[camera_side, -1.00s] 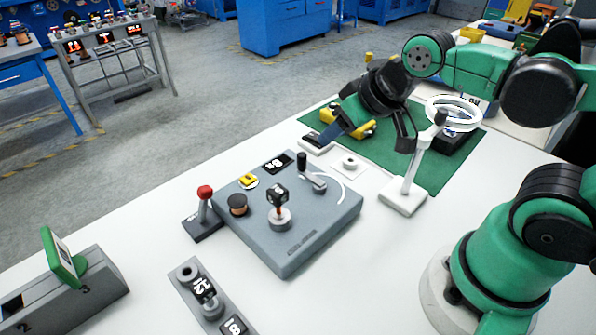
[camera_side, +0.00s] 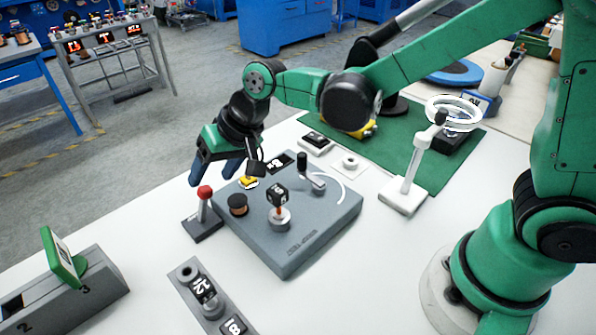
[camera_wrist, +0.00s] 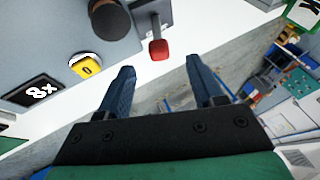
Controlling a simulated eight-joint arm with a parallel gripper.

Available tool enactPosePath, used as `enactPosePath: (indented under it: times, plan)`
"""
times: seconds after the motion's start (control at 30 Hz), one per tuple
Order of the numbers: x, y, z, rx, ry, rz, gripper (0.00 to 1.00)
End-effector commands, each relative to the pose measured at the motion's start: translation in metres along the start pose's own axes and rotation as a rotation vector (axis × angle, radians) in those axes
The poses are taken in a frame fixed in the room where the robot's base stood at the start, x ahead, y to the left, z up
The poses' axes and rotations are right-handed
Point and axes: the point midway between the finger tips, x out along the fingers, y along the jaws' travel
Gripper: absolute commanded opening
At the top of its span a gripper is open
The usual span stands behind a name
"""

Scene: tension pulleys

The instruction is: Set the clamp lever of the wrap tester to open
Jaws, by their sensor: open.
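The wrap tester is a grey box (camera_side: 290,240) on the white table. A lever with a red ball knob (camera_side: 204,192) stands roughly upright on a dark base at the box's left side; the red knob (camera_wrist: 159,50) also shows in the wrist view. A black-handled crank (camera_side: 310,175) with a white arc is on the box top. I cannot tell for sure which is the clamp lever. My gripper (camera_side: 212,174) is open and empty, above and behind the red knob, apart from it. In the wrist view the knob lies ahead, between the lines of my blue fingers (camera_wrist: 160,80).
A grey weight rack (camera_side: 208,295) lies in front.

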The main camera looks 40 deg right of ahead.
Motion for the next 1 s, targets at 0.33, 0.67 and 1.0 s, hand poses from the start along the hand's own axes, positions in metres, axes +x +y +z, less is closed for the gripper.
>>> enactPosePath:
  times: [0.33, 0.67, 1.0]
  plan:
    - [0.03, 0.001, 0.0, 0.0, 0.003, 0.001, 0.61]
    - [0.032, 0.001, 0.0, 0.0, 0.003, 0.002, 0.52]
    - [0.032, 0.001, 0.0, 0.0, 0.003, 0.003, 0.0]
